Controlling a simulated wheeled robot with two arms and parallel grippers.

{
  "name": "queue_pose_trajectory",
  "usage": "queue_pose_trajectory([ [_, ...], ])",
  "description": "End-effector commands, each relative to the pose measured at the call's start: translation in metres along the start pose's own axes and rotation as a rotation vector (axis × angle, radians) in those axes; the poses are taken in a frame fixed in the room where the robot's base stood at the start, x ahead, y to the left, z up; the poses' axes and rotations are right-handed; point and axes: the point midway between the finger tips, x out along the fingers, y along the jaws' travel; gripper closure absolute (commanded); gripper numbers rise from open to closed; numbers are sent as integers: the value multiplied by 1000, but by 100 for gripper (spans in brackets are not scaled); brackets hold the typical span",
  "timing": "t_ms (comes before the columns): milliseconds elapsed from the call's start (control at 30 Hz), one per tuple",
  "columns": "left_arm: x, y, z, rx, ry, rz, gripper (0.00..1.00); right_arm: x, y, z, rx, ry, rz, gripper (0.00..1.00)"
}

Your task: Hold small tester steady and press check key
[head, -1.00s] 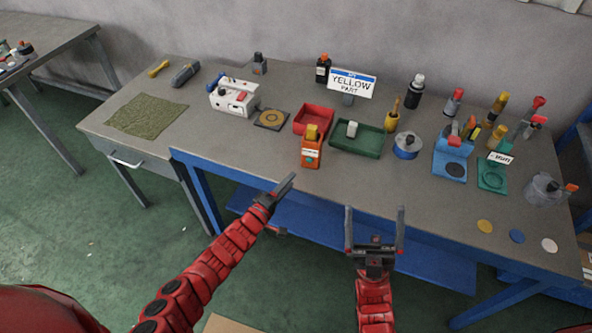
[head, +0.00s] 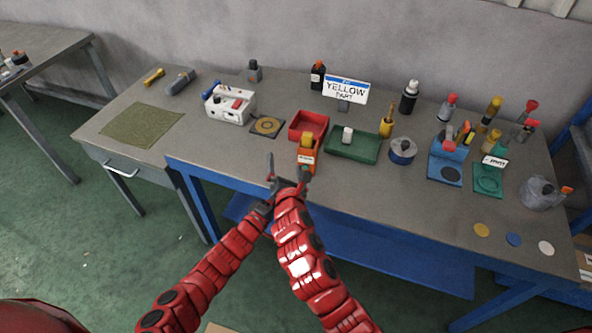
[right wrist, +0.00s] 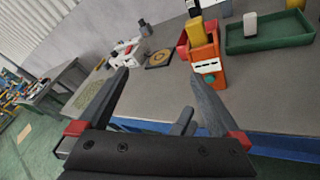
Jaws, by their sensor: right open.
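The small orange device (head: 307,157), which looks like the tester, stands near the front edge of the table. It has a yellow top, a white label and a green key-like spot low on its front, clearest in the right wrist view (right wrist: 209,68). My right gripper (head: 287,166) is open and empty in front of the table edge, just short of the orange device and to its left. My left gripper (head: 264,207) is beside and partly behind the right one, largely hidden. A grey piece of it seems to show between the right fingers in the right wrist view (right wrist: 183,122).
A red bin (head: 296,125) and a green tray (head: 338,151) stand close behind and beside the orange device. A white box device (head: 219,106) is to the left. A "YELLOW PART" sign (head: 345,90) stands behind. The table front left of the orange device is clear.

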Motion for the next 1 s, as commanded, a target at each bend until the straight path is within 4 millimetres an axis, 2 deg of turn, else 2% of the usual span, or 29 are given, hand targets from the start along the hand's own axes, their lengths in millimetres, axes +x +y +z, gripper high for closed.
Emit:
queue_pose_trajectory([
  [200, 0, 0, 0, 0, 0, 0, 50, -12, -10, 11, -314, 38, -240, 0],
  [400, 0, 0, 0, 0, 0, 0, 50, -24, -19, 16, -447, 82, -357, 0],
  [500, 0, 0, 0, 0, 0, 0, 50, -23, -22, 17, -467, 90, -375, 0],
  [667, 0, 0, 0, 0, 0, 0, 50, -5, -30, 18, -469, 92, -383, 0],
  [1000, 0, 0, 0, 0, 0, 0, 50, 54, -54, 18, -467, 91, -380, 0],
])
